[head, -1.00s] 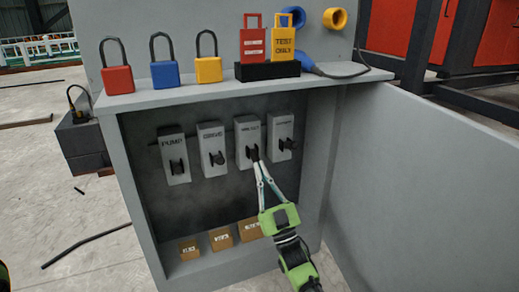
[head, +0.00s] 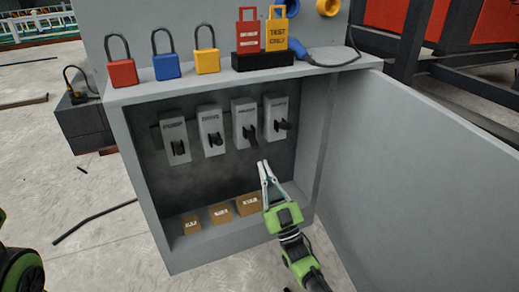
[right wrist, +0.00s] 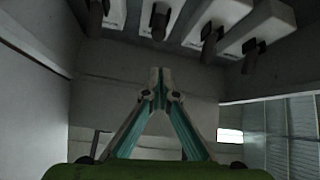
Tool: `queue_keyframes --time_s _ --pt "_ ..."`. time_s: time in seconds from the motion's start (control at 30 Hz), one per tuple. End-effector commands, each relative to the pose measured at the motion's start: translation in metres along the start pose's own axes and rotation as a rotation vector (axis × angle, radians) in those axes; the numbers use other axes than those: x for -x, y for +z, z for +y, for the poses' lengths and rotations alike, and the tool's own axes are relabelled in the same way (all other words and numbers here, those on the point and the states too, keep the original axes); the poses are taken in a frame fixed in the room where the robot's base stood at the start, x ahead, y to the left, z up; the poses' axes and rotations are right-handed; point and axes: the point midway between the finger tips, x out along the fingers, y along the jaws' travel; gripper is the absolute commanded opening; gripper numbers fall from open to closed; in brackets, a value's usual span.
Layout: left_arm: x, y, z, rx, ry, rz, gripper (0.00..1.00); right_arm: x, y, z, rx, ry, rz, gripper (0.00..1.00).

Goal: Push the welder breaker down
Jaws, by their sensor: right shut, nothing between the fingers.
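Several grey breakers hang in a row inside the open grey cabinet (head: 144,185). The first reads PUMP (head: 175,133); the other labels are too blurred to read surely, so I cannot confirm which is the welder. The third breaker (head: 240,108) has a dark lever (head: 251,133) that sticks out and seems to slope down. The second (head: 215,141) and fourth (head: 284,125) levers also stick out. My right gripper (head: 263,163) is shut and empty, just below the third breaker and apart from it. In the right wrist view its tips (right wrist: 158,76) meet below the levers.
Red, blue and yellow padlocks (head: 207,60) and a black holder (head: 262,61) with red and yellow tags stand on the cabinet top. Small brown boxes (head: 221,213) sit on the cabinet floor. The open door (head: 425,170) bounds the right side.

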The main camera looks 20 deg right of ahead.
Motion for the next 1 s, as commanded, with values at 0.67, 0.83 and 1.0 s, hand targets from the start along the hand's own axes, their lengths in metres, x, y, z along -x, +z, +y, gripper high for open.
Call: queue_keyframes --time_s 0.67,0.83,1.0 --pt "0.003 0.004 -0.001 0.003 -0.006 -0.016 0.0 0.033 0.006 -0.001 0.0 0.001 0.004 0.0" --pt "0.002 0.004 -0.001 0.002 -0.005 -0.015 0.0 0.032 0.005 -0.002 -0.001 0.0 0.006 0.0" --pt "0.004 0.015 -0.005 0.006 -0.017 -0.049 0.0 0.018 -0.033 -0.009 -0.022 -0.014 0.053 0.0"
